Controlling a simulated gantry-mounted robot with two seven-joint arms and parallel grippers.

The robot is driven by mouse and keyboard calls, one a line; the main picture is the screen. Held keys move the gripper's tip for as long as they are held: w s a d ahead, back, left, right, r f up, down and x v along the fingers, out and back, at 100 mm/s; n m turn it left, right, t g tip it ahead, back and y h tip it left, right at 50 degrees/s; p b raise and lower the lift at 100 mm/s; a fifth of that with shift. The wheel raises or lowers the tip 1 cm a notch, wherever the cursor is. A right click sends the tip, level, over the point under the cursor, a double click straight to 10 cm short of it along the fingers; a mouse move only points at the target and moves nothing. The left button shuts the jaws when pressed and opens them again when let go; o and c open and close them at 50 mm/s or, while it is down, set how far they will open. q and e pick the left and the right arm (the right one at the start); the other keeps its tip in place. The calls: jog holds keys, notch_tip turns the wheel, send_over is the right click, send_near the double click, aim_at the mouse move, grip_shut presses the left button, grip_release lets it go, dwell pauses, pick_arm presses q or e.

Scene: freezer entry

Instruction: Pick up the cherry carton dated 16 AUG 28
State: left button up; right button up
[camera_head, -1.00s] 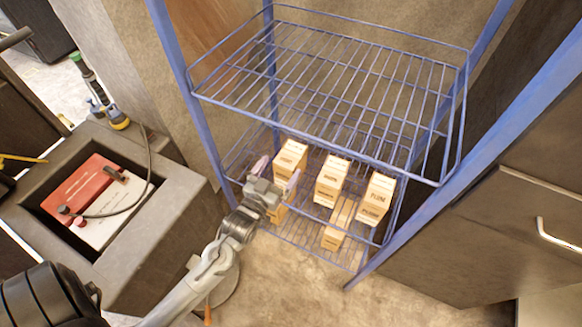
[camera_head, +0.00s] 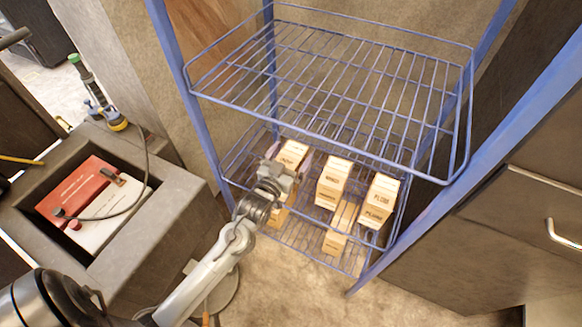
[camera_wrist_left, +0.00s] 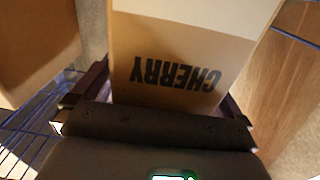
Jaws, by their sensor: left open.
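The cherry carton (camera_head: 293,148) is a tan box at the left end of the shelf's row of cartons. In the left wrist view the carton (camera_wrist_left: 185,45) shows the word CHERRY upside down and a paler top panel; no date can be read. My left gripper (camera_head: 287,160) is open, with its two fingers on either side of this carton. In the left wrist view my gripper (camera_wrist_left: 160,95) has a dark finger at each side of the carton's lower part. Whether the fingers touch it cannot be told. My right gripper is not in view.
A carton (camera_head: 333,182) and a plum carton (camera_head: 380,200) stand to the right on the same shelf. More cartons (camera_head: 340,228) sit lower down. The empty blue wire shelf (camera_head: 330,85) is above. A rack post (camera_head: 185,85) rises at left.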

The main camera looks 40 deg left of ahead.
pick_arm(q)
grip_shut()
jog(key=shift+r, duration=0.1)
dwell(0.3)
jog(key=shift+r, duration=0.1)
